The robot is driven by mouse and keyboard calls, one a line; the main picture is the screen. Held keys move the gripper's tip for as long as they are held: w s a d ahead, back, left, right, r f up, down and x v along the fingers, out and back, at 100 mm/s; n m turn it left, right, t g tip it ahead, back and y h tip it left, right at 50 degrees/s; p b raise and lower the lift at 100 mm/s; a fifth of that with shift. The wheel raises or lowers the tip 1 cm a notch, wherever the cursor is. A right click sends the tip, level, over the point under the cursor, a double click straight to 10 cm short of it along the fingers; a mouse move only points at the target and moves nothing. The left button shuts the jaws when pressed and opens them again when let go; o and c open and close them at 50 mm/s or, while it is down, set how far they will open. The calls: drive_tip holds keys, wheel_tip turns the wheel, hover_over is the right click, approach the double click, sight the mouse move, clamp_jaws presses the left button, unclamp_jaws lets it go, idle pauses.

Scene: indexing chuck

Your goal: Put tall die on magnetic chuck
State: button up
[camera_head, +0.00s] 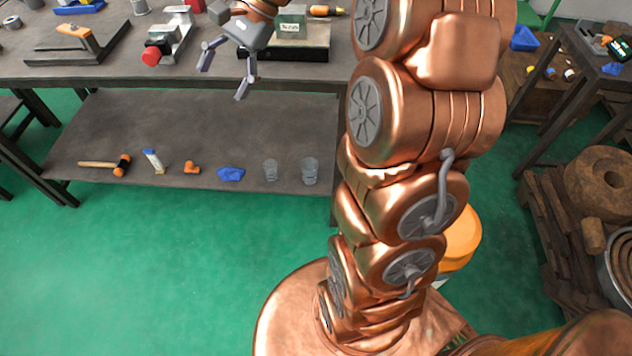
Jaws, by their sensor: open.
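My gripper (222,82) hangs open and empty at the front edge of the workbench (215,70), fingers pointing down. Behind it to the right, a low dark rectangular block (300,54) lies on the bench; it may be the magnetic chuck, but I cannot tell for sure. A small grey-green labelled block (290,27) stands on or just behind it. I cannot pick out the tall die with certainty. My gripper and wrist cover part of the bench top there.
A red-knobbed fixture (160,45) and a dark plate with an orange-handled bar (75,45) stand left. An orange-handled tool (325,11) lies behind. The lower shelf holds a hammer (105,164), a blue piece (231,174) and clear cups (310,170). Green floor is open at front left.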

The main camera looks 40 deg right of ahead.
drive_tip(key=s+a+f+n+g+h, duration=0.1)
drive_tip(key=s+a+f+n+h, duration=0.15)
drive_tip(key=s, duration=0.45)
drive_tip(key=s+a+f+n+g+h, duration=0.1)
drive_tip(key=s+a+f+n, duration=0.1)
drive_tip(key=s+n, duration=0.35)
drive_tip(key=s+d+f+n+h, duration=0.2)
drive_tip(key=s, duration=0.6)
drive_tip(key=s+d+f+n+h, duration=0.1)
drive_tip(key=s+f+n+h, duration=0.1)
drive_tip(key=s, duration=0.6)
drive_tip(key=shift+d+f+n, duration=0.3)
drive_tip(key=shift+d+f, duration=0.1)
drive_tip(key=shift+f, duration=0.25)
drive_tip(key=shift+h, duration=0.25)
wheel_tip(320, 180, up, 6)
drive_tip(key=p, duration=0.5)
drive_tip(key=shift+f, duration=0.25)
